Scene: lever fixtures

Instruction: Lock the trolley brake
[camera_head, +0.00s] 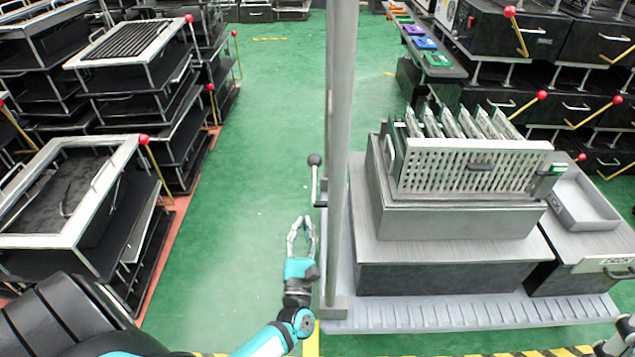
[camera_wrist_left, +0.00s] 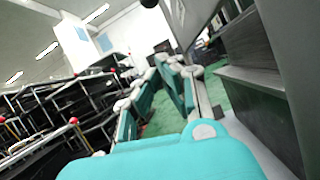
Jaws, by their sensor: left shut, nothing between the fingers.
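The trolley (camera_head: 470,318) stands right of centre, with a grey vertical post (camera_head: 342,130) at its left edge. The brake looks to be the lever with a dark ball knob (camera_head: 314,160) on the post's left side; its arm points upward. A dark ball at the top edge of the left wrist view (camera_wrist_left: 148,3) is probably this knob. My left gripper (camera_head: 302,222) is below the lever and slightly left of it, apart from it, shut and empty. Its fingers show in the left wrist view (camera_wrist_left: 160,75). Part of my right gripper (camera_head: 624,324) seems to show at the lower right corner, cut off.
The trolley carries a rack of boards (camera_head: 470,165) and a grey tray (camera_head: 580,205). Black shelving with red-knobbed levers (camera_head: 145,140) stands at left, and similar units (camera_head: 545,95) at right. The green floor (camera_head: 250,130) left of the post is clear.

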